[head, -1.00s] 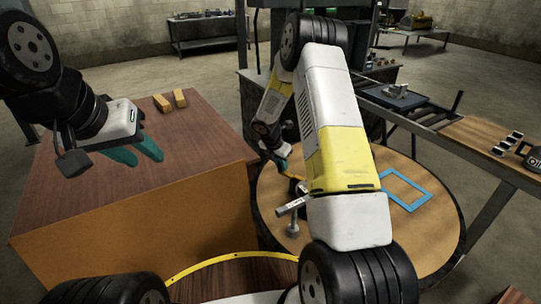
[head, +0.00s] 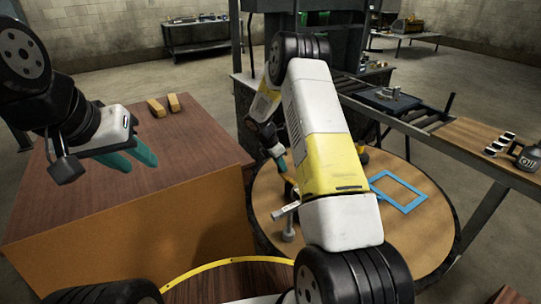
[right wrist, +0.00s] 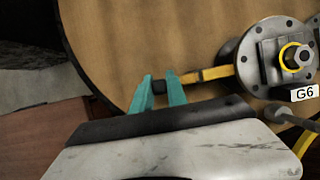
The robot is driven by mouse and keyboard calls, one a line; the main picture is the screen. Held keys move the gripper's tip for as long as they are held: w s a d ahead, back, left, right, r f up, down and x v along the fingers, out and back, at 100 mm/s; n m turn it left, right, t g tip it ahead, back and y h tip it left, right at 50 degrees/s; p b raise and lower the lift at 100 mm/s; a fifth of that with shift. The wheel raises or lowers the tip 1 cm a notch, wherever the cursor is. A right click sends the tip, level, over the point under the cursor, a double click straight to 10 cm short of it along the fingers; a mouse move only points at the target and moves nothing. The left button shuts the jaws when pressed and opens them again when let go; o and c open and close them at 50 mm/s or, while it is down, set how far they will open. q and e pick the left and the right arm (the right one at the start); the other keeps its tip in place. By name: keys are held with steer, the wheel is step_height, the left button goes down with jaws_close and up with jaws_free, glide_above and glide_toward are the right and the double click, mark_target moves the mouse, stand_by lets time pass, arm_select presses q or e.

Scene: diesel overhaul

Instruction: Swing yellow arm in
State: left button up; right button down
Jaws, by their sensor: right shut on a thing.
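The yellow arm (right wrist: 208,74) is a thin yellow bar with a black end, joined to a round metal flange (right wrist: 238,50) with a yellow ring and a "G6" label (right wrist: 305,93). My right gripper (right wrist: 158,88) has its teal fingers on either side of the black end and is shut on it. In the head view, my right gripper (head: 277,154) is at the left part of the round wooden table, with a bit of the yellow arm (head: 286,176) below it. My own arm hides most of the fixture there. My left gripper (head: 132,158) is open and empty above the brown box.
The round table (head: 420,225) holds a blue frame (head: 399,191) at right. A brown box (head: 60,200) at left carries two tan blocks (head: 165,104).

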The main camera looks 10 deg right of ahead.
steer(key=c, duration=1.3)
jaws_free()
steer(key=shift+v, duration=3.9)
